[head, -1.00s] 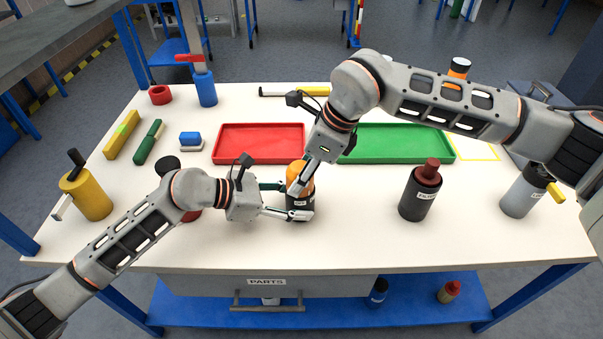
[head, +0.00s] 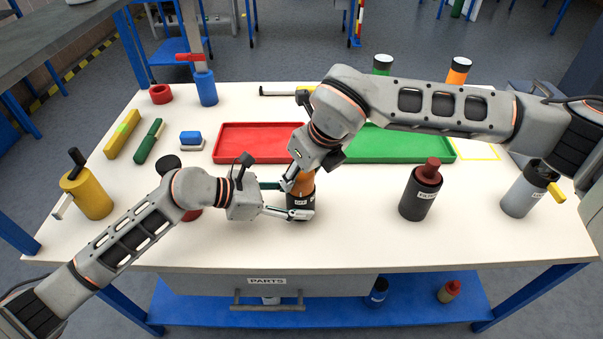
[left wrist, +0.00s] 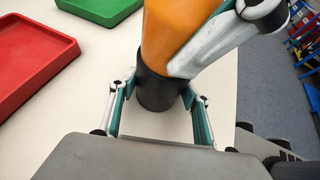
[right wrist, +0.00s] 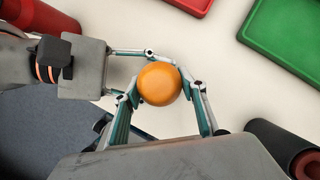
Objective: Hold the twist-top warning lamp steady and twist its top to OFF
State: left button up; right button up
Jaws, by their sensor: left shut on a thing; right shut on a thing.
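The warning lamp has a black base (head: 300,206) and an orange top (head: 304,184), and stands upright on the white table near its middle. Its label is partly covered, so I cannot read the setting for sure. My left gripper (head: 287,200) is shut on the black base from the left; the left wrist view shows its fingers (left wrist: 160,115) on either side of the base. My right gripper (right wrist: 161,90) reaches down from above and is shut on the orange top, with a finger on each side. In the head view the right wrist hides part of the top.
A red tray (head: 240,143) and a green tray (head: 405,144) lie behind the lamp. A black bottle with a dark red cap (head: 420,192) stands to the right. A yellow canister (head: 88,194) stands at the left. Bare table lies in front of the lamp.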

dwell(0.4)
jog(key=o, duration=1.1)
jog(key=v, duration=1.2)
pick_arm(q)
jog(key=o, duration=1.1)
jog(key=shift+c, duration=0.2)
